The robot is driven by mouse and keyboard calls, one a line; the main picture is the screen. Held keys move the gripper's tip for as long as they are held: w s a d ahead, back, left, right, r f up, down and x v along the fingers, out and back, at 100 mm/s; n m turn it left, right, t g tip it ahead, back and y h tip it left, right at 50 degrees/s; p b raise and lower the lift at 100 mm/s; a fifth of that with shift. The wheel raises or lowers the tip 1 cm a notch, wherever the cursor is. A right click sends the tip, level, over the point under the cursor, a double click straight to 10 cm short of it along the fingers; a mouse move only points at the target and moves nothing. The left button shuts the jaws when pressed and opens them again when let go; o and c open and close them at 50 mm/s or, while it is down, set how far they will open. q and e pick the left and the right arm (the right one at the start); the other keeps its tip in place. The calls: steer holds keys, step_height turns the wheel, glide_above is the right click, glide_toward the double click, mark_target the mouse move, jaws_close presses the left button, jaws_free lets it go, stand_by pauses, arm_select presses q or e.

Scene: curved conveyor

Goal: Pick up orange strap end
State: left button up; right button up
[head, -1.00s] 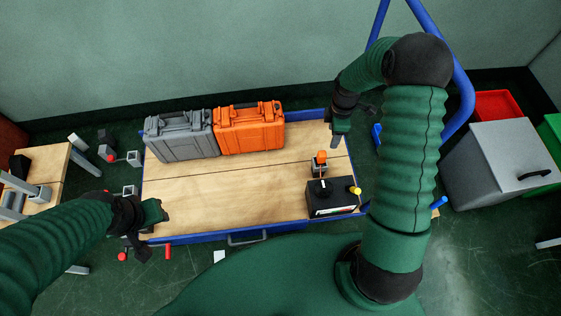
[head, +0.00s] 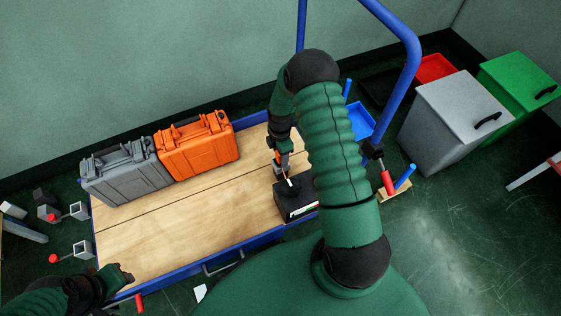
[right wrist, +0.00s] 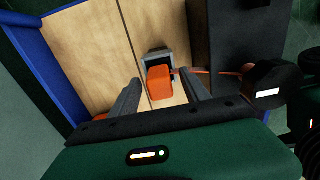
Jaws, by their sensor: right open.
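The orange strap end (right wrist: 160,84) shows in the right wrist view as a small orange block at a grey square holder (right wrist: 157,56) on the wooden cart top. My right gripper (right wrist: 161,78) is open, with one finger on each side of the strap end in that view and gaps between. In the head view my right gripper (head: 282,160) is beside the black box, and a bit of orange shows there, mostly hidden by the gripper and arm. My left gripper (head: 122,276) is over the near left corner of the cart; its jaws are unclear.
A black box (head: 290,205) stands close by the right gripper. A grey case (head: 125,174) and an orange case (head: 198,146) stand at the cart's back. The middle of the wooden top (head: 190,228) is clear. A blue rail (head: 410,65) rises at the right.

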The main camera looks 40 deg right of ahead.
step_height(320, 180, down, 3)
steer(key=shift+r, duration=0.15)
steer(key=shift+d+r, duration=0.1)
steer(key=shift+r, duration=0.05)
steer(key=shift+c, duration=0.2)
jaws_close()
